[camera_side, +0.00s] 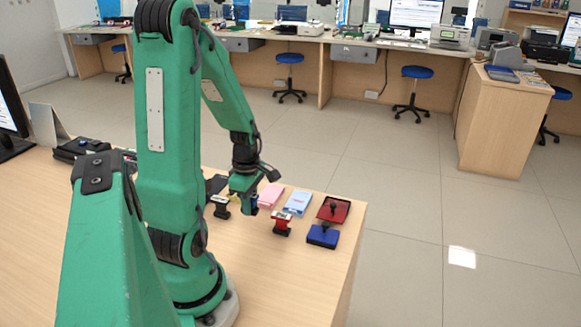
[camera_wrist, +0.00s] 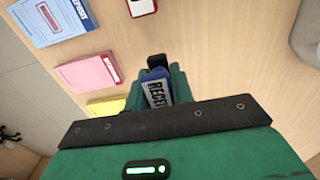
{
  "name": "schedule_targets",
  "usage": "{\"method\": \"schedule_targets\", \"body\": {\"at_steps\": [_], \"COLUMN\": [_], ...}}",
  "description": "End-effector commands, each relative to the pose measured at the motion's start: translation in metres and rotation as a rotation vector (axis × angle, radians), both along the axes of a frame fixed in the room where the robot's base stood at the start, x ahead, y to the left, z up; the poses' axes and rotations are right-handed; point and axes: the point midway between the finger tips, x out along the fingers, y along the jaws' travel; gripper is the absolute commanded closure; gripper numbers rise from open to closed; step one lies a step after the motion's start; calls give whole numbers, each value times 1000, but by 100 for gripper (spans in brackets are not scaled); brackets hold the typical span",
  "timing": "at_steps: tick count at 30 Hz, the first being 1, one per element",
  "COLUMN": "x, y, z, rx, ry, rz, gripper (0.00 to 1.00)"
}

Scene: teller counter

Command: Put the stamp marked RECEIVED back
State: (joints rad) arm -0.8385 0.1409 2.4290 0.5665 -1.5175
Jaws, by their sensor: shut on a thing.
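My gripper (camera_side: 243,195) is low over the counter, among the stamps and slip pads. In the wrist view, my gripper (camera_wrist: 158,88) is shut on the RECEIVED stamp (camera_wrist: 157,93), a blue block with a white label whose visible letters begin "RECE" and a black part at its far end. In the side view the stamp (camera_side: 254,203) shows as a small blue piece at the fingers. I cannot tell whether it touches the counter. A red stamp (camera_side: 282,220) stands to its right; its red and white top shows in the wrist view (camera_wrist: 141,6).
A black stamp with a yellowish label (camera_side: 220,206) stands left of my gripper. A pink slip pad (camera_side: 271,194) and blue slip pad (camera_side: 298,203) lie behind. A red pad (camera_side: 340,207) and blue pad (camera_side: 322,237) lie near the right edge. A yellow pad (camera_wrist: 105,106) shows in the wrist view.

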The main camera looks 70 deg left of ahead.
Motion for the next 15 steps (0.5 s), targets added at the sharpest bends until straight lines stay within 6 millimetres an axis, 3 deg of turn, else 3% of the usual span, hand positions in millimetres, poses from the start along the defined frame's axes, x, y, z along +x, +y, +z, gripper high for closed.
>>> {"method": "schedule_targets", "body": {"at_steps": [15], "x": [0], "y": [-1], "z": [-38], "rx": [-2], "ry": [2], "rz": [0], "gripper": [91]}}
